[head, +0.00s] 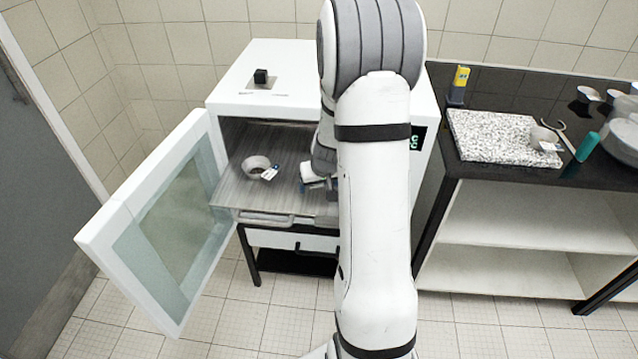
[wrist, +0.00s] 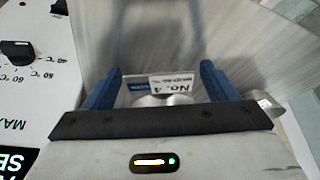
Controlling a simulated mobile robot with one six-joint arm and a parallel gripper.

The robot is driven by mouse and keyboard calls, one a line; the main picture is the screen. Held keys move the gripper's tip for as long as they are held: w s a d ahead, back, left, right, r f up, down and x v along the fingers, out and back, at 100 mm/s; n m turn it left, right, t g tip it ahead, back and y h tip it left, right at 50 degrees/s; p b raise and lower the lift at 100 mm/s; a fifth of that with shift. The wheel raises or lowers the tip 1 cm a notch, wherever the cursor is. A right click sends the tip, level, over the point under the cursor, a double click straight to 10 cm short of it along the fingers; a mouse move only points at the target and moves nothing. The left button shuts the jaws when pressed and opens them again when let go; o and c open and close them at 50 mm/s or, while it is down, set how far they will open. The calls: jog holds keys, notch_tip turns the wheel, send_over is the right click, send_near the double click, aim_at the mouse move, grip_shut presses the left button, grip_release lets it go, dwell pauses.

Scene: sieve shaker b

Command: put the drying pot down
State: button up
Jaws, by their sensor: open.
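A small grey drying pot (wrist: 155,101) with a white and blue "No. 4" tag (wrist: 170,84) shows between the blue fingers of my gripper (wrist: 161,70) in the wrist view. The fingers are spread, with visible space at the tag's sides. My gripper's body hides most of this pot. In the head view my gripper (head: 320,184) is low over the right part of the oven's grey shelf (head: 232,190), largely hidden by my arm. Another small round pot (head: 256,166) with a tag stands on the shelf to its left.
The white oven's glass door (head: 160,225) stands open to the left. A knob panel (wrist: 30,60) is close on the wrist view's left. On the black counter at right are a speckled slab (head: 495,135), a small pot (head: 541,137) and tongs (head: 563,138).

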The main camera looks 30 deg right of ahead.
jog(key=shift+r, duration=0.1)
jog(key=shift+r+p, duration=0.25)
jog(key=shift+p, duration=0.05)
jog(key=v, duration=1.2)
jog(key=s+a+r+n, duration=0.1)
jog(key=s+a+r, duration=0.3)
jog(key=s+a, duration=0.4)
jog(key=s+a+r+n+g+y, duration=0.1)
jog(key=s+a+r, duration=0.3)
jog(key=s+a, duration=0.3)
jog(key=s, duration=0.4)
jog(key=shift+a+g+p, duration=0.3)
jog(key=shift+a, duration=0.1)
jog(key=shift+r, duration=0.1)
